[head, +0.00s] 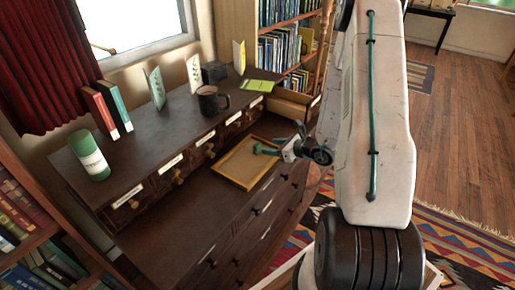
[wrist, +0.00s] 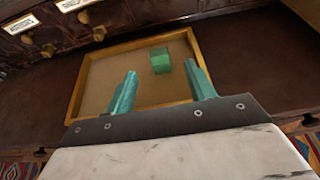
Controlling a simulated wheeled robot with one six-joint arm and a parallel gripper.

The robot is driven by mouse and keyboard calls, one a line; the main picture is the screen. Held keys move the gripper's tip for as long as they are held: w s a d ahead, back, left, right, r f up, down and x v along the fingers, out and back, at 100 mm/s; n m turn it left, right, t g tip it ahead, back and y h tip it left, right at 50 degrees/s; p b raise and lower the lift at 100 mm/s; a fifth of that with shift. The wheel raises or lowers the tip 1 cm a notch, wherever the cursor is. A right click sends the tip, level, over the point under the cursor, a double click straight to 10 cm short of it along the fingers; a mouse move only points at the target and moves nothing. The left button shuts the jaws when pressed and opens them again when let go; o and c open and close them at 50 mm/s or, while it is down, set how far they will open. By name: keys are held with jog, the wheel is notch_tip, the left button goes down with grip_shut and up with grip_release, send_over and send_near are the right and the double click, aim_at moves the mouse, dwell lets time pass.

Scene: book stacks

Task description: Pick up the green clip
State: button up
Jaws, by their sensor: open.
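The green clip (wrist: 160,60) is a small green block lying in a shallow wooden-rimmed tray (wrist: 78,90), near its far side in the wrist view. My gripper (wrist: 161,82) is open, with its two teal fingers apart and nothing between them. The clip shows beyond the gap between the fingertips, nearer the right finger, and I see no contact. In the head view my gripper (head: 266,148) hangs over the upper right part of the tray (head: 228,180). I cannot tell the clip from the teal fingers there.
The tray sits on a dark wooden cabinet below a row of small labelled drawers, one pulled open (head: 290,104). On the upper shelf stand a dark mug (head: 209,101), a green-and-white cylinder (head: 90,155), books (head: 106,110) and cards. Bare cabinet top lies left of the tray.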

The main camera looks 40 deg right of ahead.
aim_at(257, 144)
jog(key=x, duration=0.5)
jog(key=shift+w+a+r, duration=0.2)
jog(key=shift+w+r, duration=0.05)
jog(key=shift+w, duration=0.05)
jog(key=shift+c, duration=0.3)
jog(key=c, duration=1)
